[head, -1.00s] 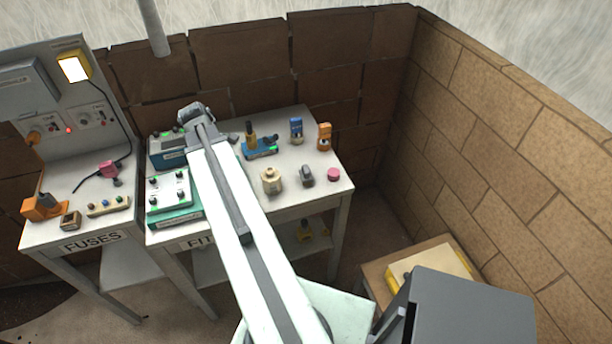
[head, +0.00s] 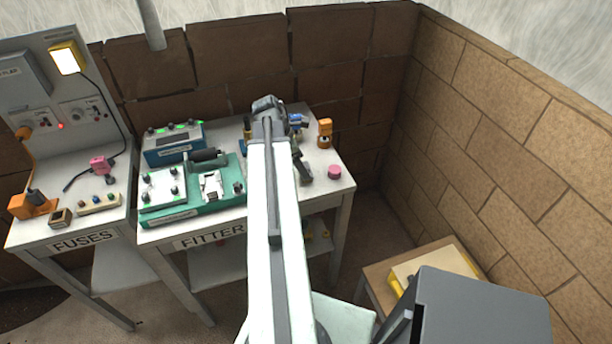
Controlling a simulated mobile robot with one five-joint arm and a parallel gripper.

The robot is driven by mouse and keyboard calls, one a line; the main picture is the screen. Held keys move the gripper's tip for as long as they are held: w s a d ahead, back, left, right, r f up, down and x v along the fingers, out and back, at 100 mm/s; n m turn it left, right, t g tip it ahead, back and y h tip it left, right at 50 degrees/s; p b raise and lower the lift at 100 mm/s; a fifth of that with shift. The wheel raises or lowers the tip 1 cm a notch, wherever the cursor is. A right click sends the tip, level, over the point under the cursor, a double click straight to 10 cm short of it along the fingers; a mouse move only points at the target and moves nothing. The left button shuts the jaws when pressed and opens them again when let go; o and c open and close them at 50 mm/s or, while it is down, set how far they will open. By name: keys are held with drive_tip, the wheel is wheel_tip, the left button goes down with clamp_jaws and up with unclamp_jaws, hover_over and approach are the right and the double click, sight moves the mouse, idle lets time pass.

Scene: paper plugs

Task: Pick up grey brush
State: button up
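A small grey piece with a rounded top (head: 306,173), which I take for the grey brush, stands on the right part of the FITTER bench (head: 318,157). It is just right of my arm and left of a pink round piece (head: 334,172). The wrist end of my arm (head: 268,108) is above the back of the bench, farther back than the grey piece. My gripper's fingers are mostly hidden behind my arm, so I cannot tell whether they are open. The grey piece appears free on the bench.
An orange piece (head: 325,134) and a partly hidden blue piece (head: 297,121) stand at the back right. A green fixture (head: 209,207) and a blue box (head: 174,147) fill the bench's left. Brick walls (head: 345,75) close off the back and right.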

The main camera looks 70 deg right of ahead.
sight(306, 165)
drive_tip(key=b+x, duration=0.2)
drive_tip(key=x, duration=0.1)
drive_tip(key=b+x, duration=0.1)
drive_tip(key=shift+s+a+f+b, duration=0.2)
drive_tip(key=shift+f+b, duration=0.1)
drive_tip(key=shift+f, duration=0.1)
drive_tip(key=shift+r, duration=0.2)
drive_tip(key=c, duration=1.5)
wheel_tip(306, 165, up, 10)
drive_tip(key=p, duration=1)
drive_tip(key=shift+r+p, duration=0.15)
drive_tip(key=shift+p, duration=0.2)
drive_tip(key=o, duration=0.8)
drive_tip(key=c, duration=0.6)
